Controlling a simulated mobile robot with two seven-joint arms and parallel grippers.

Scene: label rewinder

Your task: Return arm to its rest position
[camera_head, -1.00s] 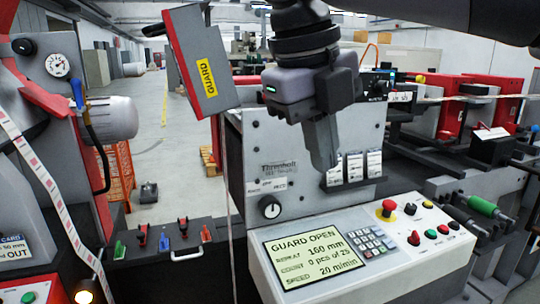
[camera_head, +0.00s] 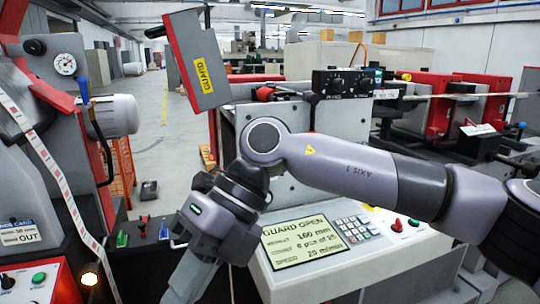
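My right arm comes in from the right edge and crosses in front of the label rewinder (camera_head: 395,110). Its forearm lies over the control panel, and the wrist bends down to the left. My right gripper (camera_head: 187,285) points down at the lower left of the panel, near the bottom edge of the view. Its fingers overlap in this view and their tips are close to the frame edge, so its opening cannot be told. I see nothing held in it. My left gripper is not in view.
The red and grey guard (camera_head: 197,62) stands tilted up, and the panel screen (camera_head: 304,243) reads GUARD OPEN. A striped label web (camera_head: 52,170) runs down the left side. Small coloured levers (camera_head: 143,228) stand left of the gripper. Open floor lies behind.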

